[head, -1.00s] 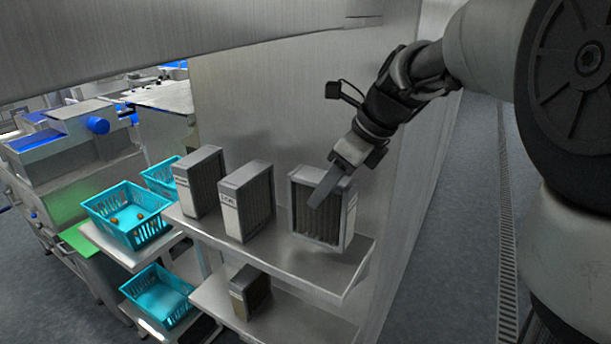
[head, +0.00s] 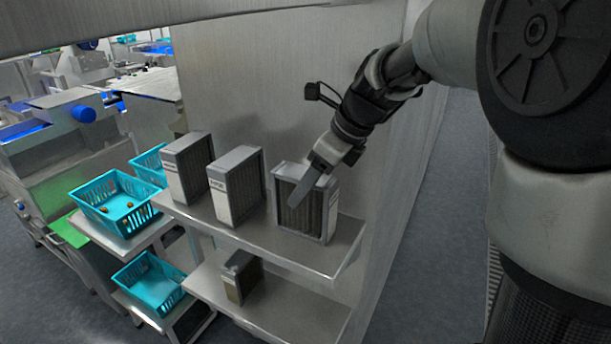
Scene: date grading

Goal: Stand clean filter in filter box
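Three box-shaped pleated filters with grey frames and white labels stand upright on the upper shelf in the head view: a left one (head: 188,170), a middle one (head: 236,185) and a right one (head: 318,215). My gripper (head: 298,194) is at the right one, with a flat finger pointing down across its pleated front and upper edge. The other finger is hidden, so I cannot tell whether it grips. A smaller filter with browner pleats (head: 243,277) stands on the lower shelf. I cannot tell which piece is the filter box.
The steel upper shelf (head: 300,262) has a little bare room at its front edge and right end. The lower shelf (head: 290,310) is mostly bare. Turquoise crates (head: 118,212) stand on a rack to the left, one holding orange-brown dates. A steel wall rises behind the shelves.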

